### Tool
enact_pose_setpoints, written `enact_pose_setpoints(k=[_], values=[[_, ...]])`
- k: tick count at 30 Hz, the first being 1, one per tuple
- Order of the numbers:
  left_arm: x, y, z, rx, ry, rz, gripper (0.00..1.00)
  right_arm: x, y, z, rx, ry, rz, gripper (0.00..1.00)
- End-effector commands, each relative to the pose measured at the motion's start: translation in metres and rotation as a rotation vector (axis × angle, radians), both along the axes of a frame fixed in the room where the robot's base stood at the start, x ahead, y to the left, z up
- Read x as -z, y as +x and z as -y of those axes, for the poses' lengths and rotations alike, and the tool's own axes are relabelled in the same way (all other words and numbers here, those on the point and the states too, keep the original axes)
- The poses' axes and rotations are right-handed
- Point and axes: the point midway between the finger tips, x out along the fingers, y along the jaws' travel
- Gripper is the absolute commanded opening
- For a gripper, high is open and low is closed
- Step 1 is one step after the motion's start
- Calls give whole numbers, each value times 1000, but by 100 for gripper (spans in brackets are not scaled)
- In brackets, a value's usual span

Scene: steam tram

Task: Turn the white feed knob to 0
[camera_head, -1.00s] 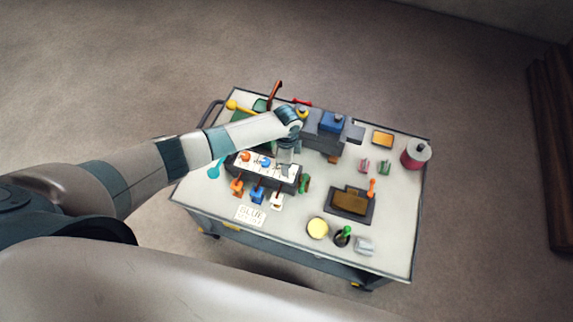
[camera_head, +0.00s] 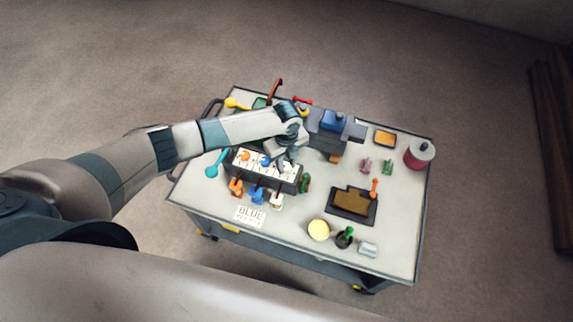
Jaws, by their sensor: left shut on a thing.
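A dark panel box with a white face (camera_head: 248,163) stands on the cart. An orange knob (camera_head: 245,156) and a blue knob (camera_head: 265,160) show on its face. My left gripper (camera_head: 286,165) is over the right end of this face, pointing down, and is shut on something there. The white feed knob is hidden under the gripper, so its pointer and setting cannot be read. My right gripper is not in view.
Orange, blue and white handles (camera_head: 257,194) stand in front of the panel, near a "BLUE" card (camera_head: 250,215). A grey block with a blue top (camera_head: 333,120) stands behind right. A red-and-white cylinder (camera_head: 419,153) is at the right edge. The cart's front right is partly clear.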

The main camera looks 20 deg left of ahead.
Motion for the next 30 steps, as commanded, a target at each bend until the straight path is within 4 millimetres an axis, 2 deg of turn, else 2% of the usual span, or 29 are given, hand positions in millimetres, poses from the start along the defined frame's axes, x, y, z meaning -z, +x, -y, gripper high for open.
enact_pose_setpoints(k=[9,23,24,25,30], values=[[-1,1,0,125,0,3,5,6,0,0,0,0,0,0],[-1,1,0,140,0,3,5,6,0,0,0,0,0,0],[-1,1,0,140,0,3,37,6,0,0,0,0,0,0],[-1,1,0,140,0,3,44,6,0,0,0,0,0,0],[-1,1,0,140,0,1,46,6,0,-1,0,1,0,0]])
